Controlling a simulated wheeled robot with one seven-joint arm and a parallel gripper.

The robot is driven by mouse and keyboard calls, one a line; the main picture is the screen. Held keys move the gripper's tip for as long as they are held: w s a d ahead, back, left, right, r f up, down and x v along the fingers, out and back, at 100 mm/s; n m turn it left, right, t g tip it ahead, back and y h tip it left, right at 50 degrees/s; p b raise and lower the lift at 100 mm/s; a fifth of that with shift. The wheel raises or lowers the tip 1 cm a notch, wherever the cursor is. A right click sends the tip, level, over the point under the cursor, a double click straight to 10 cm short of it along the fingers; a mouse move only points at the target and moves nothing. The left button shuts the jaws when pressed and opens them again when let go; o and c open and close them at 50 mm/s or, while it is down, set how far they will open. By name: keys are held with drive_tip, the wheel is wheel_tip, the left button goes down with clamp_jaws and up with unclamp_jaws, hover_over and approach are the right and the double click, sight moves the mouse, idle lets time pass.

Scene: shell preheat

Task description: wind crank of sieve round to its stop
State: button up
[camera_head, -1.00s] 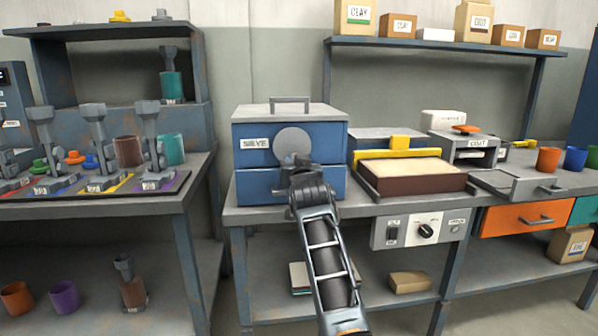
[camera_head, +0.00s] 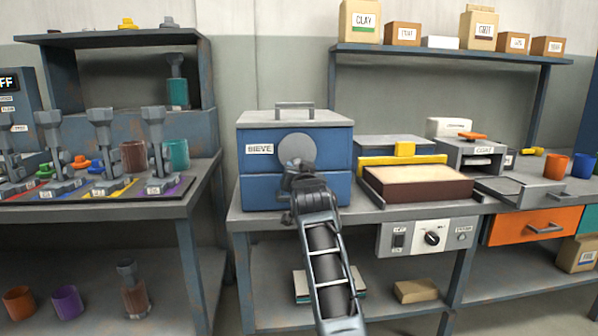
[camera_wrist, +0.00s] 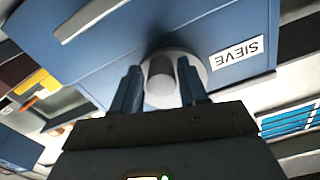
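The sieve (camera_head: 262,189) is a blue box with a grey lid and top handle, standing on the bench in the head view. Its label (camera_head: 260,149) reads SIEVE. A grey round crank disc (camera_head: 297,148) is on its front, also in the wrist view (camera_wrist: 200,68). My gripper (camera_head: 298,168) is at the lower part of this disc and hides the crank handle there. In the wrist view, the stubby grey crank handle (camera_wrist: 160,80) sits between my two fingers (camera_wrist: 159,85), one on each side. Whether both fingers press on it is unclear.
Right of the sieve are a tray with a brown-sided block (camera_head: 415,190), a yellow bar (camera_head: 400,161) and a grey COAT box (camera_head: 474,157). A control panel (camera_head: 425,237) hangs below the bench edge. A shelf with boxes (camera_head: 445,53) runs above. A tool table (camera_head: 130,204) stands left.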

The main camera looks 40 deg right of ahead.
drive_tip(key=shift+o, duration=1.3)
drive_tip(key=shift+r, duration=0.15)
drive_tip(key=shift+s+a, duration=0.1)
drive_tip(key=v, duration=0.7)
drive_tip(key=shift+s+a+p, duration=0.15)
drive_tip(key=shift+s+p, duration=0.15)
drive_tip(key=shift+p, duration=0.15)
